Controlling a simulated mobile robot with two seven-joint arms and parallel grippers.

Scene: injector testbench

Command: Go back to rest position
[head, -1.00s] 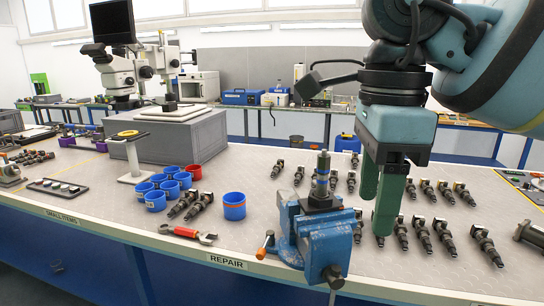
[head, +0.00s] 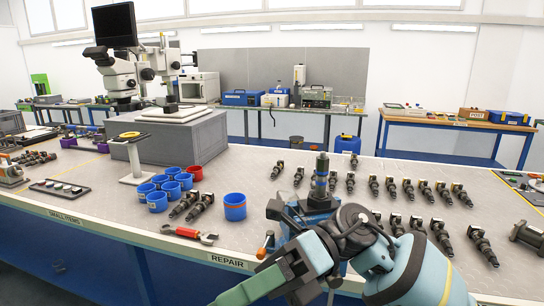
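My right arm comes in from the lower right and bends in front of the vise. Its gripper (head: 245,290) points down to the left at the bottom edge, in front of the REPAIR label. Only part of it shows, and I cannot tell whether its fingers are apart. No object shows in it. My arm hides much of the vise. My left gripper is not in view.
The workbench (head: 90,205) holds several injectors in rows on the right. Blue cups (head: 235,207), a red cup (head: 194,172) and a red-handled wrench (head: 188,233) stand or lie left of the vise. A microscope (head: 125,75) stands on a grey block behind.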

